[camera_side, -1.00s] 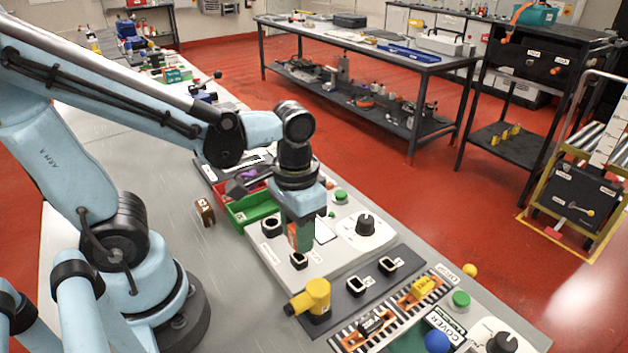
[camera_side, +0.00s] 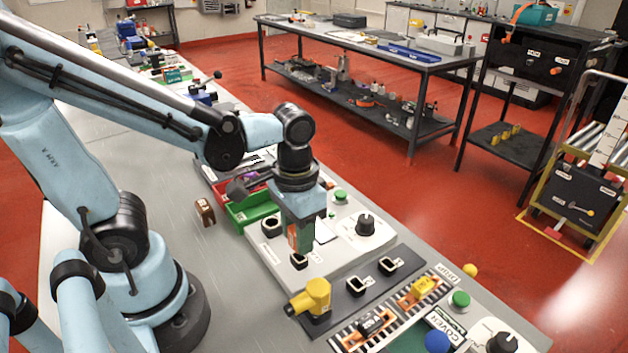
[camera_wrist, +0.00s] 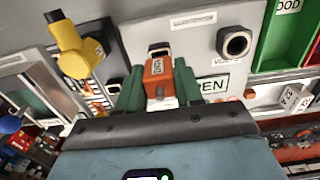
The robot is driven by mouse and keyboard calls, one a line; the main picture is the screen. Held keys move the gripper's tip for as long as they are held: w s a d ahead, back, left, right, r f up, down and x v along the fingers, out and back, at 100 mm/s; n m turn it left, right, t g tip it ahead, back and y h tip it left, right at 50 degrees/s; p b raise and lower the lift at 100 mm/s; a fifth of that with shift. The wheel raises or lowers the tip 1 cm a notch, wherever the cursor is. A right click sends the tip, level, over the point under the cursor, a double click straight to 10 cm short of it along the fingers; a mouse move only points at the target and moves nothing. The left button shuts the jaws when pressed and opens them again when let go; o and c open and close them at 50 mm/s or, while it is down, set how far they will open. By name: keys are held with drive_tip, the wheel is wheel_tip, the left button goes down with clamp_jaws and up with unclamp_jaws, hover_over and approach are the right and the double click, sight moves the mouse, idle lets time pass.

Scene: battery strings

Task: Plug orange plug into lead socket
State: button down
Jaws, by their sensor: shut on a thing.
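My gripper (camera_side: 300,238) points down over the pale panel, its green fingers shut on the orange plug (camera_wrist: 158,74). In the side view, the plug shows as a small orange patch (camera_side: 293,237) between the fingers. Its lower end is just above or at the mouth of a dark square socket (camera_side: 299,261); I cannot tell whether it has entered. In the wrist view, this socket (camera_wrist: 159,50) shows just beyond the plug. Another dark socket (camera_side: 270,225) is on the same panel, also seen in the wrist view (camera_wrist: 236,43). I cannot read which one is labelled lead.
A yellow plug (camera_side: 316,294) stands at the near left of a dark strip, beside two empty square sockets (camera_side: 356,286) (camera_side: 388,265). A green bin (camera_side: 250,210) lies behind, left.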

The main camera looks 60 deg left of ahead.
drive_tip(key=shift+f, duration=1.25)
drive_tip(key=c, duration=0.7)
unclamp_jaws()
drive_tip(key=shift+o, duration=0.2)
drive_tip(key=shift+r, duration=6)
drive_tip(key=w+a+f+t, duration=0.3)
drive_tip(key=w+t, duration=0.1)
drive_tip(key=t, duration=0.3)
drive_tip(key=shift+w+a, duration=0.25)
